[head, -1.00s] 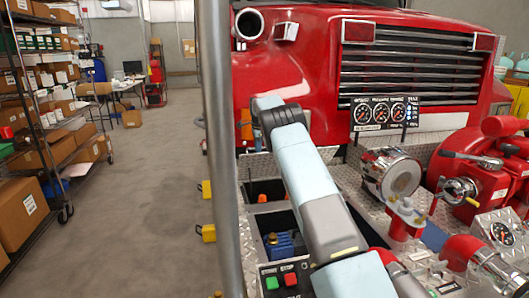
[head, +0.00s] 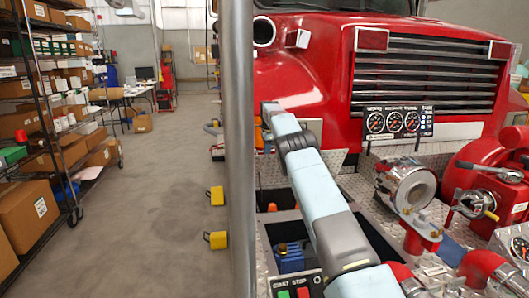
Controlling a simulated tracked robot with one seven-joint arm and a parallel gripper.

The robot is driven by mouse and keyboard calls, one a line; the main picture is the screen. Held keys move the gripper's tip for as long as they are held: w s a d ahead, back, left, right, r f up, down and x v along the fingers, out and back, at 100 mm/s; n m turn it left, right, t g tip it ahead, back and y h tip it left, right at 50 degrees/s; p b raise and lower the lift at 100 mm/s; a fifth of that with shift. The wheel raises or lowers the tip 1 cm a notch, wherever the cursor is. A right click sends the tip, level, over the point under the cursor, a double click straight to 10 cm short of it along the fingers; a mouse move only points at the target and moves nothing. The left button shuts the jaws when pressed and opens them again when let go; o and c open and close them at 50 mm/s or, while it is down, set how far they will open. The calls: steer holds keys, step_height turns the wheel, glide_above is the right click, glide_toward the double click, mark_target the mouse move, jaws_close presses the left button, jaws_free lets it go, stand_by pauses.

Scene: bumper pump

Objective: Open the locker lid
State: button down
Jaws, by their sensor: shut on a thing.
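My arm reaches from the bottom right up to the far left of the deck, ending just right of the grey pole. My gripper's fingers do not show; they are hidden beyond the arm's far end. A tread-plate panel (head: 270,172), perhaps the locker lid, shows below that end and behind a dark opening. I cannot tell its angle or whether it is touched. Nearer me is an open dark compartment (head: 265,238) with a blue fitting (head: 288,257) inside, partly covered by my arm.
The grey upright pole (head: 239,150) stands close on the left. A gauge panel (head: 395,122), a chrome fitting (head: 408,185) and a red pump (head: 485,170) crowd the right. The aisle beside the shelves (head: 45,130) is clear.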

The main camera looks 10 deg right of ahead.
steer(key=shift+d, duration=0.7)
steer(key=c, duration=1.5)
jaws_free()
steer(key=shift+d, duration=0.2)
steer(key=o, duration=0.3)
steer(key=shift+s+a, duration=0.1)
steer(key=shift+a, duration=0.15)
steer(key=shift+o, duration=0.3)
steer(key=shift+a, duration=0.15)
step_height(320, 180, up, 7)
steer(key=s, duration=0.1)
steer(key=shift+s+r, duration=0.15)
